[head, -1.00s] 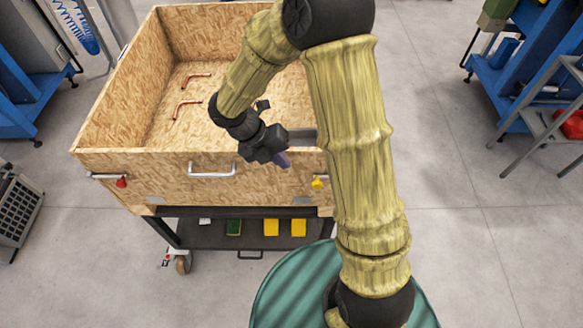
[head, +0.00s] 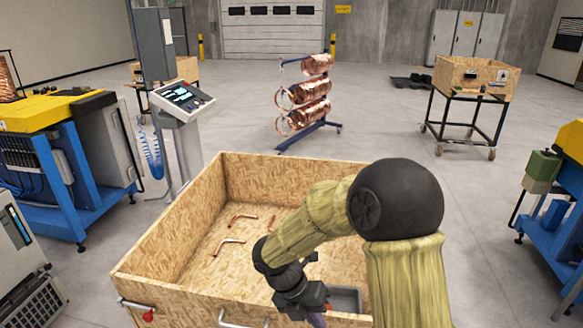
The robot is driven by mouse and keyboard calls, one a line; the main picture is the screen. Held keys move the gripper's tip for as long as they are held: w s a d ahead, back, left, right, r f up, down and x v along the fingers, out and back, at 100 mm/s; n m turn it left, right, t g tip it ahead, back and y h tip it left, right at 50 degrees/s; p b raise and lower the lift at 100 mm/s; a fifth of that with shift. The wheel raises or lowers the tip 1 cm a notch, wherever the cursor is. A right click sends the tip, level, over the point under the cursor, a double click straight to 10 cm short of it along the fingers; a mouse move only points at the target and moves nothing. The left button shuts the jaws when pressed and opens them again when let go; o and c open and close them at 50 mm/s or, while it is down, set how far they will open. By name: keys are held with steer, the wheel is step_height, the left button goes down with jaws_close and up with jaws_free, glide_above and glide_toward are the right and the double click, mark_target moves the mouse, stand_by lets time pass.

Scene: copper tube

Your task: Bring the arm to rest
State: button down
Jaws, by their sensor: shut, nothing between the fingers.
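My arm is folded over the right part of a chipboard crate (head: 165,240). My gripper (head: 317,319) points down near the crate's front wall, at the bottom edge of the head view. It is shut and empty, and its purple fingertips show only in part. Two bent copper tubes, one farther back (head: 242,217) and one nearer (head: 229,242), lie on the crate floor, left of my gripper. Another copper piece (head: 272,226) shows partly beside my arm. My arm hides the crate's right side.
A grey tray (head: 345,298) sits inside the crate by my gripper. A control panel (head: 182,97) stands behind left, with a blue machine (head: 70,150) beside it. A rack of copper coils (head: 305,100) and a second crate on a stand (head: 472,80) stand farther back. Open floor lies between.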

steer(key=s+d+r+m+t+y, duration=0.2)
steer(key=s+d+m, duration=0.1)
steer(key=m, duration=1.3)
steer(key=s+d+r+m+t+y, duration=0.1)
steer(key=s+d+m+y, duration=0.2)
steer(key=m, duration=1.3)
steer(key=d, duration=0.3)
steer(key=shift+s+r+t, duration=0.35)
steer(key=shift+r+t, duration=0.05)
steer(key=shift+d, duration=0.1)
